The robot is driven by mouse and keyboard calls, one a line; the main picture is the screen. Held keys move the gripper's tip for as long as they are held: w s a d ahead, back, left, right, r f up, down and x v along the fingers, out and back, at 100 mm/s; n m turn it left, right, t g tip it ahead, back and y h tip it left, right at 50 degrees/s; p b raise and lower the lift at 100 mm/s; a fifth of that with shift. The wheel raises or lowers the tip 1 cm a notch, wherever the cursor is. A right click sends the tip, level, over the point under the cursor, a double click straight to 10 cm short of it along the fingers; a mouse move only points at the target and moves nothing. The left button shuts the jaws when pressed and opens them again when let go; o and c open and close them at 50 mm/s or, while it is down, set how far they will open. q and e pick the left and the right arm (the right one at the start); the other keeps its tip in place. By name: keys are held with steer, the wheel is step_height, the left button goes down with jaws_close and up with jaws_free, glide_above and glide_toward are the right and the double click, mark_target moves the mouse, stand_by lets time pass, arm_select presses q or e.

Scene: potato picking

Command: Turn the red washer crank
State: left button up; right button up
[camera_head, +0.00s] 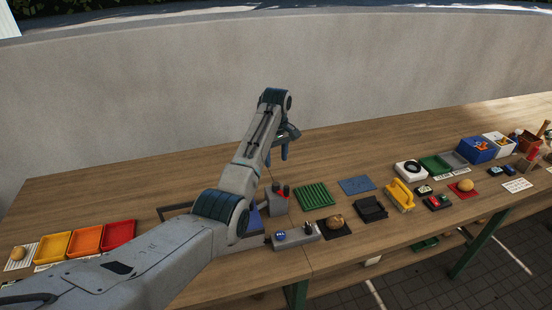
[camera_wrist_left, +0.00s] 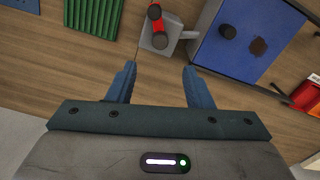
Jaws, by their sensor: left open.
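The washer's red crank (camera_head: 281,190) sits on a grey box (camera_head: 277,205) near the middle of the table. My left gripper (camera_head: 276,156) is open and empty, above the table and apart from the crank. Its two fingers (camera_wrist_left: 160,78) point toward the crank box in the left wrist view. My right gripper is not in view.
A green ribbed tray (camera_head: 315,196) and a blue mat (camera_head: 356,185) lie right of the crank. A potato (camera_head: 335,222) rests on a black mat. Yellow, orange and red trays (camera_head: 118,235) stand at left. A wall runs behind; the table's back strip is clear.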

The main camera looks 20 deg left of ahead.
mark_target(276, 184)
arm_select(q)
steer(key=shift+c, duration=1.4)
step_height(276, 184, down, 10)
steer(key=m, duration=0.6)
steer(key=m+b, duration=0.1)
steer(key=m, duration=1.1)
steer(key=shift+r+b, duration=0.25)
steer(key=shift+b, duration=0.15)
steer(key=shift+f, duration=0.65)
